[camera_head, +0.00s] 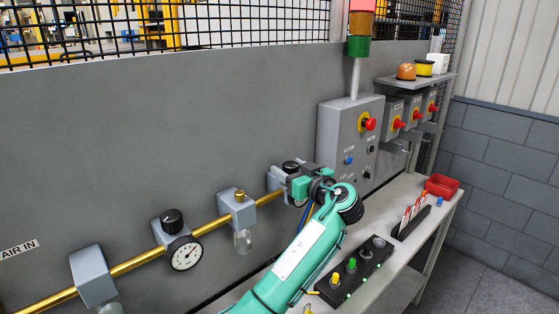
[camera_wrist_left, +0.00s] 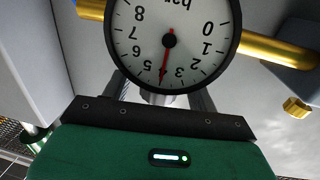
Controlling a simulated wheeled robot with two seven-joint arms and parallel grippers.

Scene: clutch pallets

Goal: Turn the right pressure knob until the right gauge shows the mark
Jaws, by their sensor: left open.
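The right pressure knob (camera_head: 290,167) is black and shows above my left gripper (camera_head: 286,182) in the head view. The gripper is open at the knob, its fingers close to it; I cannot tell whether they touch it. In the left wrist view, the right gauge (camera_wrist_left: 190,35) appears upside down, white with a black rim. Its red needle points toward the lower digits, around 4 to 5. I cannot make out a separate mark. The gripper fingers (camera_wrist_left: 160,96) reach up on both sides behind the gauge, and the knob is hidden there. My right gripper is out of view.
A brass pipe (camera_head: 135,263) runs along the grey panel, with a left knob (camera_head: 172,220) and left gauge (camera_head: 186,253). A control box (camera_head: 340,130) with a red button stands behind my arm. The bench holds a button strip (camera_head: 372,262) and a red bin (camera_head: 442,186).

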